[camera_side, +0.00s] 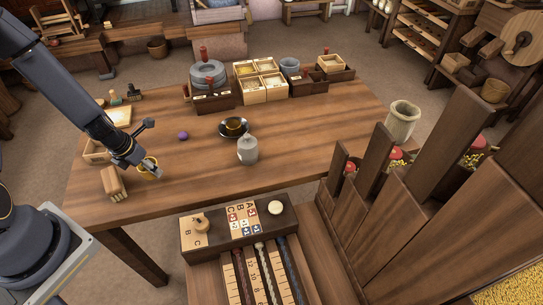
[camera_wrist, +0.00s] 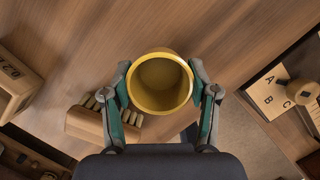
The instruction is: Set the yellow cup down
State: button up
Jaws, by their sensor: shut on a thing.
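The yellow cup (camera_wrist: 160,84) is between the two fingers of my gripper (camera_wrist: 161,93) in the wrist view. Its round mouth faces the camera and it looks empty inside. My gripper is shut on the cup's sides. In the side view my gripper (camera_side: 149,170) holds the yellow cup (camera_side: 148,163) at the left front part of the wooden table (camera_side: 180,190). The fingers partly hide the cup there. I cannot tell whether its base touches the table or is a little above it.
A wooden block-like brush (camera_side: 113,184) lies just left of my gripper. A purple ball (camera_side: 183,135), a dark cup on a saucer (camera_side: 234,128) and a grey jar (camera_side: 247,151) stand farther right. Bare tabletop lies between my gripper and the jar. Boxes (camera_side: 262,82) stand at the back.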

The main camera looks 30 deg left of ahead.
jog(key=shift+f, duration=1.4)
jog(key=o, duration=1.2)
jog(key=shift+f, duration=0.15)
